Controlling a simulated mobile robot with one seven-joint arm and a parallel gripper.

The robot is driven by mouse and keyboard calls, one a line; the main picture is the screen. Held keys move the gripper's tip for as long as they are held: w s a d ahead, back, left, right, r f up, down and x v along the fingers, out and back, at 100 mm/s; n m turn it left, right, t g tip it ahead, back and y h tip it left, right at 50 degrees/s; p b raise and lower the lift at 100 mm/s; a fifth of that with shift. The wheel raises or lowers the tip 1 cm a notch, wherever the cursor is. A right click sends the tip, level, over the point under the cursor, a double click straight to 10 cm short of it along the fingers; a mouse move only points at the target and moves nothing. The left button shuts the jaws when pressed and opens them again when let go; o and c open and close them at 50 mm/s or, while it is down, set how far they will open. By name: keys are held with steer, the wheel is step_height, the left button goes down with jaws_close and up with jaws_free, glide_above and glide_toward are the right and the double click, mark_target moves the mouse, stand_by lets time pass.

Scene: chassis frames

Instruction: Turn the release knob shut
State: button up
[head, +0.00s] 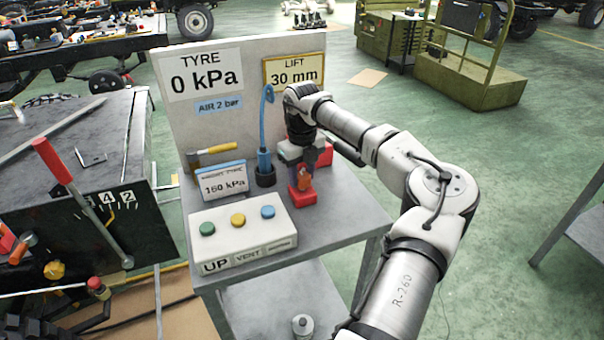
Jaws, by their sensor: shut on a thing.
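A red jack-like unit (302,197) stands on the grey bench, right of the button box. The release knob (304,178) shows as a small orange-red part at the front of this unit. My gripper (301,165) reaches down over the unit from above and is shut on the knob. The fingers and wrist hide much of the knob and the unit's top, so the knob's turn angle cannot be read. The lift display (294,73) reads 30 mm, and the tyre display (202,77) reads 0 kPa.
A blue hose tool (264,140) stands in a black holder just left of my gripper. A hammer (214,153), a 160 kPa card (222,182) and a button box (241,231) are further left. The upright panel (180,125) stands behind. The bench's right front is bare.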

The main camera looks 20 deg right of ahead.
mark_target(302, 175)
steer(key=o, duration=1)
steer(key=shift+c, duration=0.2)
step_height(302, 175, up, 14)
steer(key=b, duration=0.2)
steer(key=shift+f, duration=0.1)
